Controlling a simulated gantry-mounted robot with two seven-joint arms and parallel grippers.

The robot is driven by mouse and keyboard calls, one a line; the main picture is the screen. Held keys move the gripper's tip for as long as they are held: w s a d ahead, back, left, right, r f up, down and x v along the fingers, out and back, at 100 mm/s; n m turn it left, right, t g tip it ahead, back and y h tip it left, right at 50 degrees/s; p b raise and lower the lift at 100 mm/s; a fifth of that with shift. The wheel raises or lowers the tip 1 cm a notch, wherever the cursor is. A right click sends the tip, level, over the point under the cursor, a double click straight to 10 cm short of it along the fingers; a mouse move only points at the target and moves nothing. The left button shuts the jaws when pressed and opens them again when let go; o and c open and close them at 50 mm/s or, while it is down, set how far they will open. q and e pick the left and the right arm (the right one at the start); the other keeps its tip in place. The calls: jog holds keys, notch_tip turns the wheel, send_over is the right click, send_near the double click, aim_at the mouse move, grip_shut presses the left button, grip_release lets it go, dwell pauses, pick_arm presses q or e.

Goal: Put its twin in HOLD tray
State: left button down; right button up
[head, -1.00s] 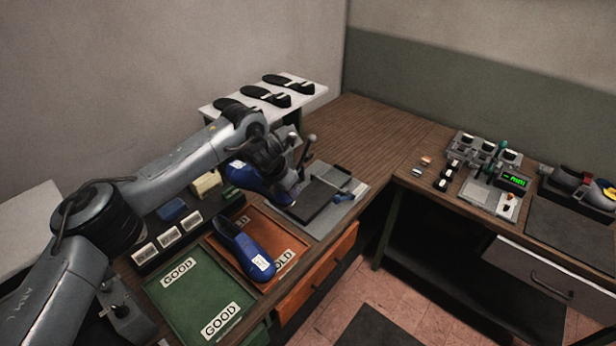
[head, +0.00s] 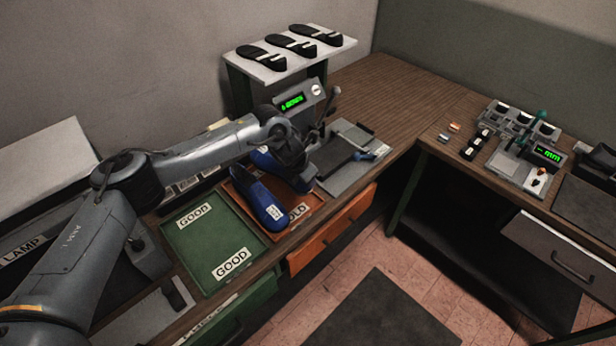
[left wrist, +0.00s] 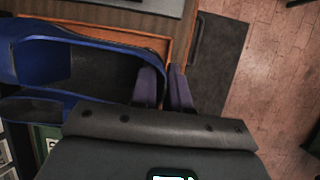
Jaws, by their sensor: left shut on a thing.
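One blue shoe (head: 258,198) with a white label lies in the orange HOLD tray (head: 318,206), its labelled end toward the front. A second blue shoe (head: 266,161) is beside it, partly hidden behind my left arm. My left gripper (head: 303,183) is shut on this second shoe, at the tray's back right. In the left wrist view, the gripper's fingers (left wrist: 165,88) close on the end of a blue shoe (left wrist: 100,45) with a dark opening. I cannot tell whether the held shoe touches the tray. My right gripper is not in view.
The green GOOD tray (head: 205,245) is empty, left of the HOLD tray. A grey press plate (head: 345,160) stands close on the right, with a lit display (head: 291,102) behind. A white rack (head: 290,55) with several black soles stands at the back.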

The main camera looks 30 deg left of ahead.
aim_at(306, 191)
pick_arm(q)
jog(key=shift+f+b, duration=2.25)
jog(key=shift+f, duration=1.4)
jog(key=shift+f+b, duration=0.3)
jog(key=shift+f, duration=0.2)
jog(key=c, duration=1)
grip_release()
jog(key=shift+c, duration=0.2)
jog(key=shift+f, duration=0.1)
